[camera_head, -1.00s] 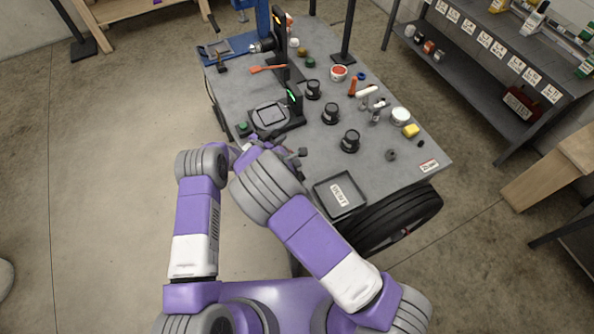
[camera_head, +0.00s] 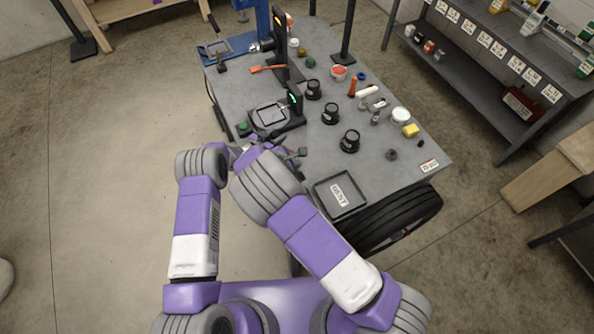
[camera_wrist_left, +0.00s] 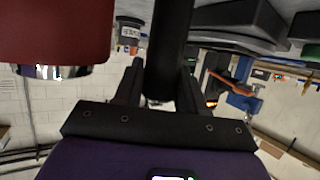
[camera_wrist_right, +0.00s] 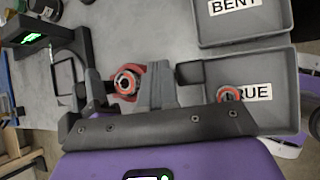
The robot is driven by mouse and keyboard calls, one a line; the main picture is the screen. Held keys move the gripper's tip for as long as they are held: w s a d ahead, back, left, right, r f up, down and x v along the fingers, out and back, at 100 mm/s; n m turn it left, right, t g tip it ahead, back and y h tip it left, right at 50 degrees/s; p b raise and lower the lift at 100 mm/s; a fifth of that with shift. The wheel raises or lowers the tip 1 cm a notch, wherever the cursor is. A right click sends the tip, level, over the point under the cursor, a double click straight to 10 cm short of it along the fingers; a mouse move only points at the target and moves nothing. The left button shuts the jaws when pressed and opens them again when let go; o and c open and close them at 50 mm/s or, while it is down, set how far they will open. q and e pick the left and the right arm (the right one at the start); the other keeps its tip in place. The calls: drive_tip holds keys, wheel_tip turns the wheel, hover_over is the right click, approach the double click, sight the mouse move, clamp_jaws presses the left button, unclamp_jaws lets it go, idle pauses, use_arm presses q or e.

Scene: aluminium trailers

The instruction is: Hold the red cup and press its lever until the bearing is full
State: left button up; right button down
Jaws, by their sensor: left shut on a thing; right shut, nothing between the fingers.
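In the left wrist view, a red cylinder with a shiny metal rim, apparently the red cup (camera_wrist_left: 55,30), fills the upper left. My left gripper (camera_wrist_left: 160,85) is shut on a dark upright bar beside it, which I take for the cup's handle. In the right wrist view, a red ring with a metal bearing-like centre (camera_wrist_right: 127,82), apparently the cup's end, is close to my right gripper (camera_wrist_right: 157,72). The right fingers are shut and empty, just right of that ring; contact cannot be told. The lever and the bearing's fill cannot be made out. My arms hide the cup in the head view.
Trays marked BENT (camera_wrist_right: 275,35) and TRUE (camera_wrist_right: 270,122) lie beside the right gripper; TRUE holds a small red-and-metal ring (camera_wrist_right: 228,95). A black stand with a green display (camera_head: 295,100), several dark pots and small tools occupy the grey bench (camera_head: 235,95).

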idle(0.3)
drive_tip(key=shift+s+f, duration=0.1)
drive_tip(key=shift+f, duration=0.3)
drive_tip(key=shift+s+d+f, duration=0.1)
drive_tip(key=shift+s+f, duration=0.1)
drive_tip(key=shift+f, duration=0.35)
drive_tip(key=shift+s+d+f, duration=0.1)
drive_tip(key=shift+s+f, duration=0.1)
drive_tip(key=shift+f, duration=0.35)
idle(1.4)
drive_tip(key=shift+r, duration=0.1)
drive_tip(key=shift+w+a+r, duration=0.1)
drive_tip(key=shift+w+r, duration=0.15)
drive_tip(key=shift+r, duration=0.45)
drive_tip(key=shift+w+a+r, duration=0.1)
drive_tip(key=shift+w+r, duration=0.15)
drive_tip(key=shift+r, duration=0.4)
drive_tip(key=shift+w+a+r, duration=0.1)
drive_tip(key=shift+w+r, duration=0.15)
drive_tip(key=shift+r, duration=0.55)
drive_tip(key=shift+w+a+r, duration=0.1)
drive_tip(key=shift+w+r, duration=0.1)
drive_tip(key=shift+r, duration=0.65)
drive_tip(key=shift+w+a+r, duration=0.1)
drive_tip(key=shift+w+r, duration=0.15)
drive_tip(key=shift+r, duration=0.55)
use_arm(q)
drive_tip(key=o, duration=1.3)
